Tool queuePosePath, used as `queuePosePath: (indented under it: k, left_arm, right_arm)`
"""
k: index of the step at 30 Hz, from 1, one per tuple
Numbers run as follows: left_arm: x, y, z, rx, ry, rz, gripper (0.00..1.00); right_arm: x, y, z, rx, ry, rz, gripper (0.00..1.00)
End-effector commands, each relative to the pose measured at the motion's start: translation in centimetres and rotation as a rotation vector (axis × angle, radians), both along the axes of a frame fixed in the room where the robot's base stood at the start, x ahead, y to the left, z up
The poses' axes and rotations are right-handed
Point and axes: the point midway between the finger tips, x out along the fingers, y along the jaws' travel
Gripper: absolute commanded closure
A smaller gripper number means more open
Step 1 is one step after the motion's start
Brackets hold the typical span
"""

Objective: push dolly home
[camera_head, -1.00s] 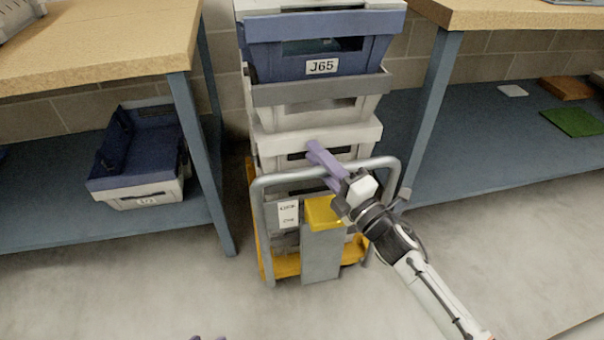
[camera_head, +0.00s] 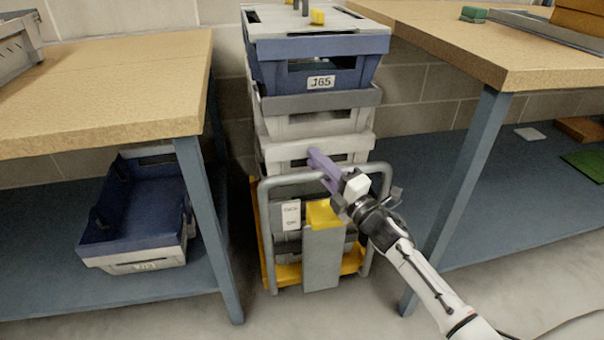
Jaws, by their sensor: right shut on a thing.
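The dolly has a yellow base (camera_head: 290,274) and a grey tubular handle (camera_head: 272,188) facing me. It stands between two benches and carries a stack of crates. The top crate is a blue bin labelled J65 (camera_head: 320,70); grey and white crates (camera_head: 318,150) sit below it. A grey panel (camera_head: 322,258) with a yellow top and a white label plate (camera_head: 291,215) are on the handle side. My right gripper (camera_head: 322,166) has purple fingers and is shut at the handle's top bar; its fingers partly hide the bar. My left gripper is not in view.
The left bench (camera_head: 110,90) and right bench (camera_head: 480,45) flank the dolly, with legs (camera_head: 208,225) and (camera_head: 462,180) near its sides. A blue and white bin (camera_head: 135,215) lies on the left lower shelf. A brick wall stands behind. Grey floor shows in front.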

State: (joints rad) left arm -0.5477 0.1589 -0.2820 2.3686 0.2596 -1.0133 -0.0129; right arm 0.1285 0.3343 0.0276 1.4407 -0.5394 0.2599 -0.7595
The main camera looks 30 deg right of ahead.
Motion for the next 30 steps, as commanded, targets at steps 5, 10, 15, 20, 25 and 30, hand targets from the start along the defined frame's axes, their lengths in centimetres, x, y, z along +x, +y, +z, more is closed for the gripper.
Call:
queuePosePath:
  k: [5, 10, 15, 20, 25, 30]
  left_arm:
    - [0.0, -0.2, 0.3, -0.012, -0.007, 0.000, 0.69]
    - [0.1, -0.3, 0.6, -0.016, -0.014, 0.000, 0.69]
    - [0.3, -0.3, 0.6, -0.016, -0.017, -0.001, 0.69]
    - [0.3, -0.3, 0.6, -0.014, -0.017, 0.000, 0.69]
    - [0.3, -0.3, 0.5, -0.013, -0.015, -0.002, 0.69]
    - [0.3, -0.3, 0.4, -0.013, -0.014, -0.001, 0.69]
  right_arm:
    - [0.2, -1.3, 0.0, -0.001, -0.002, -0.014, 1.00]
    - [0.4, -1.6, 0.1, -0.001, -0.001, -0.018, 1.00]
    - [0.5, -1.7, 0.1, 0.000, -0.002, -0.021, 1.00]
    - [0.5, -1.7, 0.2, 0.000, -0.002, -0.022, 0.65]
    - [0.5, -1.6, 0.0, 0.000, 0.001, -0.022, 0.62]
    - [0.5, -1.6, -0.2, 0.000, 0.005, -0.021, 0.62]
